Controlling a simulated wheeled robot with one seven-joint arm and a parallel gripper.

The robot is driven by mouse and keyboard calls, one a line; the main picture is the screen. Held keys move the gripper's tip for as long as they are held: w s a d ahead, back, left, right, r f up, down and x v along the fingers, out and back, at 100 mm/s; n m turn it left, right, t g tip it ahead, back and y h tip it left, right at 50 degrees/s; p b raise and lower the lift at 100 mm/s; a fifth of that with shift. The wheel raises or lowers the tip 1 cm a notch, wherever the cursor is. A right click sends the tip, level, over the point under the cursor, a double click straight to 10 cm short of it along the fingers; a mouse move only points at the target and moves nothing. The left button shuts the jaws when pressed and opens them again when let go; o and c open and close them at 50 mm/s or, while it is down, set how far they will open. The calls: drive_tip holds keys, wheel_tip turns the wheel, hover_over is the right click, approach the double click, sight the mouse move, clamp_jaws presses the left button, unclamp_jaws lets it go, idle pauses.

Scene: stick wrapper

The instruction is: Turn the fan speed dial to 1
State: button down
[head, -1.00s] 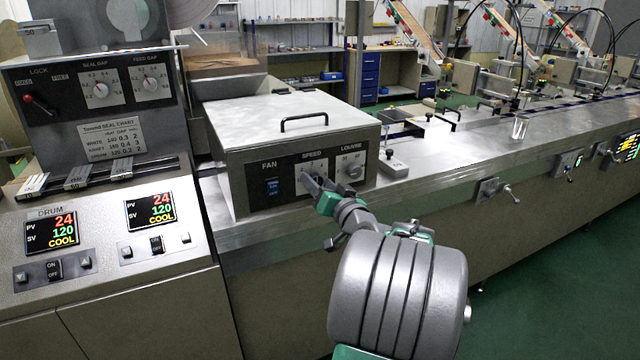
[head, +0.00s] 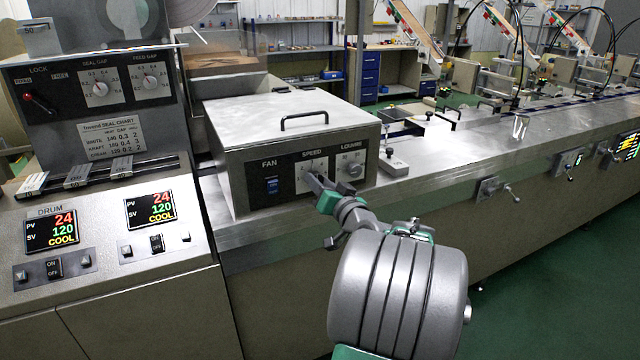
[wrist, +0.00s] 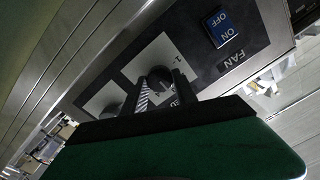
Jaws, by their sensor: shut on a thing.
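The fan box has a dark front panel with a blue FAN switch (head: 272,186), a SPEED dial on a white plate (head: 312,168) and a LOUVRE dial (head: 354,170). My gripper (head: 314,181) is at the SPEED plate and covers most of its dial. In the wrist view the dark round speed dial (wrist: 160,77) sits between the two fingers of my gripper (wrist: 160,86), which are shut on it. A "1" mark shows on the plate beside the dial. The dial's pointer is hidden, so its setting cannot be told.
A metal lid with a black handle (head: 304,121) tops the box. A small metal block (head: 394,163) stands to its right on the steel bench. At left is a control console with lit displays (head: 150,209). The green floor at right is clear.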

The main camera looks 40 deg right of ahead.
drive_tip(key=shift+f+n+b, duration=0.2)
drive_tip(key=shift+n+b, duration=0.1)
drive_tip(key=shift+b, duration=0.3)
drive_tip(key=shift+a+r+n+b, duration=0.1)
drive_tip(key=shift+n+b, duration=4.1)
drive_tip(key=shift+b, duration=2.85)
drive_tip(key=shift+a+r+n+b, duration=0.1)
drive_tip(key=shift+n+b, duration=4.1)
drive_tip(key=shift+b, duration=2.85)
drive_tip(key=c, duration=1)
unclamp_jaws()
drive_tip(key=shift+d, duration=0.1)
drive_tip(key=shift+o, duration=0.2)
